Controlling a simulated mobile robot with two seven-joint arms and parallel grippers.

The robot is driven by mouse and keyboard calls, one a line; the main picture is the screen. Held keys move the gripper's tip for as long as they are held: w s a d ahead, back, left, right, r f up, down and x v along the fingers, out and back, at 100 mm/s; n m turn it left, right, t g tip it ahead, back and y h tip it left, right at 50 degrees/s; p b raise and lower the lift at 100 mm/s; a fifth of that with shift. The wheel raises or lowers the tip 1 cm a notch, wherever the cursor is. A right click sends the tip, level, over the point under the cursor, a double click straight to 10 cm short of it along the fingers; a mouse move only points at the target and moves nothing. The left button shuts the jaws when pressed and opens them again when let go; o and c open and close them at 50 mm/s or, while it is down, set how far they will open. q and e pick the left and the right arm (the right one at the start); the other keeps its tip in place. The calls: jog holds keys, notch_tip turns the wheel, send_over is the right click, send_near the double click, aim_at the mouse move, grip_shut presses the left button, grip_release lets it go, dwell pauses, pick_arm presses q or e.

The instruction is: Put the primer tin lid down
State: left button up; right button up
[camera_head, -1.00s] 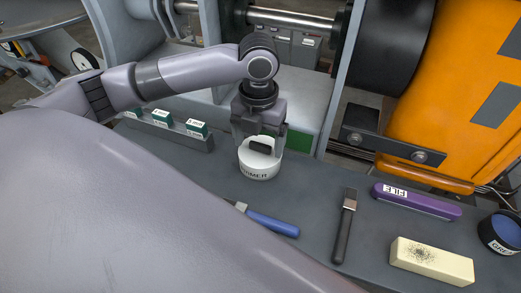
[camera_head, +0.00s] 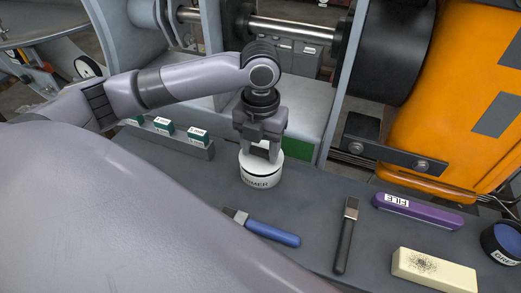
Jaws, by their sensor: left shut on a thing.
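The white primer tin (camera_head: 262,180), lettered on its front, stands upright on the grey bench at the middle of the view. Its white lid (camera_head: 246,161) is on top of the tin. My left gripper (camera_head: 262,154) points down over the lid, shut on the lid's dark handle, which its fingers mostly hide. I see no clear gap between lid and tin. My right gripper is not in view.
A blue-handled scraper (camera_head: 268,231), a dark brush (camera_head: 346,236), a purple file case (camera_head: 416,210) and a cream block (camera_head: 433,269) lie to the front and right. A dark tub (camera_head: 502,243) stands at the right edge. A rack with green boxes (camera_head: 197,136) is behind left.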

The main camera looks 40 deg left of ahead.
aim_at(260, 151)
pick_arm(q)
notch_tip(260, 151, up, 19)
jog(key=p, duration=0.3)
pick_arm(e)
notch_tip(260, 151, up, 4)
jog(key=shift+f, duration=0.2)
